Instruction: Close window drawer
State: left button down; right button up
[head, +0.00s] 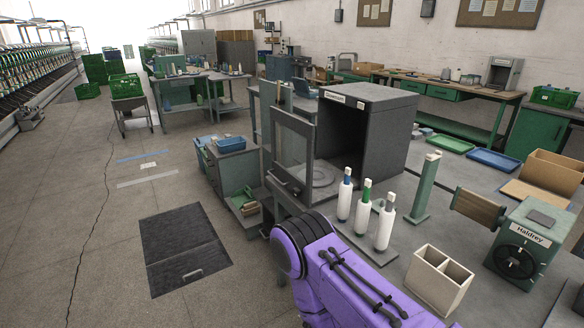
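A dark grey box-shaped cabinet (378,125) stands on the workbench, its dark interior visible through an open side. A glazed panel in a grey frame (309,136), the window front, stands out to the left of the box, apart from the opening. A grey base with a round plate (322,175) lies between the panel and the box. My purple arm crosses the bottom centre, in front of the bench edge. Neither of my grippers shows, so what they hold cannot be seen.
Several white yarn cones (344,198) stand on a small grey board right of the panel. A green post (424,188), a cream divided box (438,278) and a green Haldrey device (527,243) stand farther right. Floor at left is mostly clear around a dark hatch (184,246).

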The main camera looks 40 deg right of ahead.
aim_at(311, 196)
jog(key=z, duration=0.3)
jog(key=i, duration=0.8)
jog(key=z, duration=0.6)
